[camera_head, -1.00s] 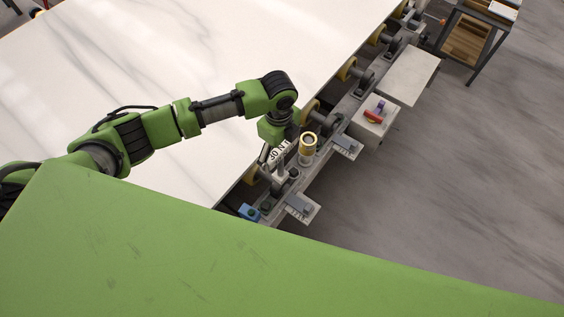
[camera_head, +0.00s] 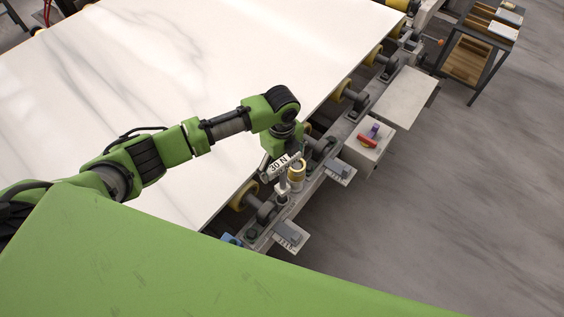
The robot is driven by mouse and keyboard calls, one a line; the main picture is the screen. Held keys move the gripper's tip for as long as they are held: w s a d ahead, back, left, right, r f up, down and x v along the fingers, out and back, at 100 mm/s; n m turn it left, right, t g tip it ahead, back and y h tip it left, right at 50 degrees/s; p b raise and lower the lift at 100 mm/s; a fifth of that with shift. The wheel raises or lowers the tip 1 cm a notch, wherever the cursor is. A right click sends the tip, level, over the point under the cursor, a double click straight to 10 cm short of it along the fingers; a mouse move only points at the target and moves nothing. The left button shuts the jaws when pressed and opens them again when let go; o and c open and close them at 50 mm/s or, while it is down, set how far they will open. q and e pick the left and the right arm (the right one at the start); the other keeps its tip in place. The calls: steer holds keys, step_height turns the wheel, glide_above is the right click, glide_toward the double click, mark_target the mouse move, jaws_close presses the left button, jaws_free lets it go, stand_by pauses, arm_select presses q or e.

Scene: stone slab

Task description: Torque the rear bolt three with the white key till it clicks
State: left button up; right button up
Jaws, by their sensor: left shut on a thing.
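The white key (camera_head: 283,164), marked "30 N", is held in my left gripper (camera_head: 273,164). The gripper is shut on it, above the grey rail beside the stone slab. The key's lower end (camera_head: 282,190) points down at the rail; I cannot tell whether it sits on a bolt. A brass-coloured cylinder (camera_head: 296,171) stands right beside the key and is partly covered by it. Which rail bolt is rear bolt three is not readable here. My right gripper does not show.
The white stone slab (camera_head: 200,75) lies on rollers (camera_head: 343,88) along the rail (camera_head: 330,140). A box with red and purple pieces (camera_head: 367,143) and a grey plate (camera_head: 405,97) stick out on the right. A wooden-shelved cart (camera_head: 466,60) stands at the far right. Open floor lies at the right.

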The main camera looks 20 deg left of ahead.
mark_target(283, 177)
arm_select(q)
steer(key=shift+s+f, duration=0.1)
steer(key=shift+f, duration=0.35)
steer(key=shift+f+b, duration=1)
steer(key=shift+f, duration=0.95)
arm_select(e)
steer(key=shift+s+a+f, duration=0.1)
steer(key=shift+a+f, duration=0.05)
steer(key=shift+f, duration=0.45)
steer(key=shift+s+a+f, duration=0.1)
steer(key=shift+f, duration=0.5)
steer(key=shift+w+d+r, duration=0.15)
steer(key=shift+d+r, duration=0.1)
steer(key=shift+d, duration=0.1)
arm_select(q)
steer(key=shift+p, duration=0.45)
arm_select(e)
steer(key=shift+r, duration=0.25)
